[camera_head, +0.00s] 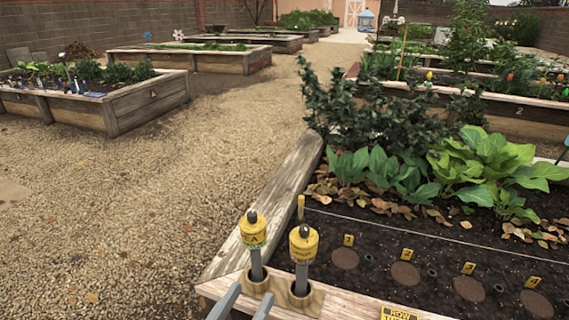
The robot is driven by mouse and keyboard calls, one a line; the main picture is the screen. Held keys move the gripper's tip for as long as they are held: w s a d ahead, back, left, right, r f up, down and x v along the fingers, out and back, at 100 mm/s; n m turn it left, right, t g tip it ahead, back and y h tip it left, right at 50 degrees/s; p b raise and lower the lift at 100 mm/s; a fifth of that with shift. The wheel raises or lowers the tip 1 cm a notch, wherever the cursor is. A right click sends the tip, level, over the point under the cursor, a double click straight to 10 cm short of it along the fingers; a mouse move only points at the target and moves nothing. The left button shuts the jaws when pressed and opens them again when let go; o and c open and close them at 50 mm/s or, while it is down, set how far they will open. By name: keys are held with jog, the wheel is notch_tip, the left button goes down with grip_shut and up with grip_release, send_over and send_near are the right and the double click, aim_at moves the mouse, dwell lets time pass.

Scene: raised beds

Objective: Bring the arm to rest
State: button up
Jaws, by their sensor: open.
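My gripper (251,293) shows at the bottom edge as two grey fingers, apart, with nothing seen held between them. The rest of my arm is out of view. Just beyond the fingers, two yellow-topped tools with grey shafts stand upright in a wooden holder (312,304) at the near corner of the raised bed: a left tool (253,231) and a right tool (303,244). I cannot tell whether the fingers touch the holder.
The planted bed (285,190) fills the right, with dark soil, leafy plants (480,165), round brown spots and yellow number tags (405,254). A yellow peg (301,207) stands behind the tools. Open gravel (150,210) lies left. Another bed (125,108) stands at the upper left.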

jog(key=w+a+f+n+y, duration=0.1)
jog(key=a+f+n+y, duration=0.2)
jog(key=a+n+y, duration=0.5)
jog(key=s+d+f+n+g+y, duration=0.2)
jog(key=s+d+f+y, duration=0.3)
jog(key=f, duration=0.1)
jog(key=s+d+m+h, duration=0.3)
jog(key=s+d, duration=0.8)
jog(key=d, duration=0.3)
jog(key=s+d+m+h, duration=0.3)
jog(key=s+d, duration=0.9)
jog(key=d, duration=0.3)
notch_tip(320, 180, up, 31)
jog(key=p, duration=3.2)
jog(key=shift+r, duration=0.15)
